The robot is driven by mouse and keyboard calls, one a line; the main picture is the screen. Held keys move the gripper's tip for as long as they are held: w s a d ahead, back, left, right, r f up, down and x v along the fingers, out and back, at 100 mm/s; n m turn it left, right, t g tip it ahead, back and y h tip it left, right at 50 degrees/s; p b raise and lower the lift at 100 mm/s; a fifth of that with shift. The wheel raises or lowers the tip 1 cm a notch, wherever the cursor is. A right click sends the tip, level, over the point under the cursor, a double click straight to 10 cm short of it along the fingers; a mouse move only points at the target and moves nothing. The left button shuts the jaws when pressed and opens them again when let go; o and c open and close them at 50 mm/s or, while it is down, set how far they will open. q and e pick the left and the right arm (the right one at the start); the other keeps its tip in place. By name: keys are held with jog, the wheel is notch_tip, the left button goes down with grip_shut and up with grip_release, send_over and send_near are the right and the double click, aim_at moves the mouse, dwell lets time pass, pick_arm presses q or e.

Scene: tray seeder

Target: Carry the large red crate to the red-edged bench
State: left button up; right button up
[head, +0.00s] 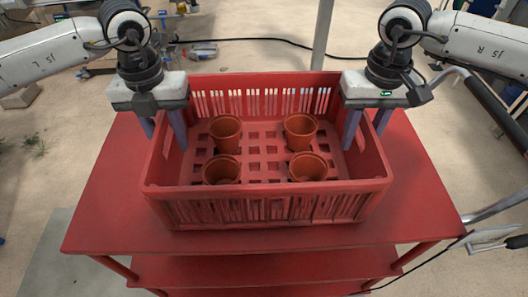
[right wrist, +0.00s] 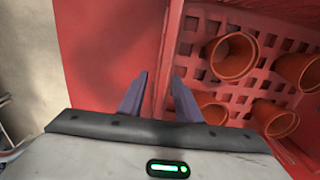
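The large red crate (head: 265,209) stands upright on a red table with lower shelves (head: 110,215). It has slotted walls and a grid floor, and several terracotta pots (head: 225,132) stand inside. My left gripper (head: 166,140) points down at the crate's left wall, one finger outside and one inside. My right gripper (head: 364,140) straddles the right wall in the same way. In the right wrist view, the crate wall (right wrist: 168,60) runs between the two spread fingers of the right gripper (right wrist: 158,85), with gaps showing. No red-edged bench is recognisable.
Bare red tabletop shows on both sides of the crate. A grey post (head: 322,35) rises behind it. A dark cable (head: 260,40) lies on the pale floor beyond. Metal tubing (head: 500,207) and a trowel-like tool (head: 485,240) are at the right.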

pick_arm(q)
grip_shut()
pick_arm(e)
grip_shut()
pick_arm(q)
jog(key=shift+r, duration=0.1)
pick_arm(e)
jog(key=shift+r, duration=0.1)
dwell(1.0)
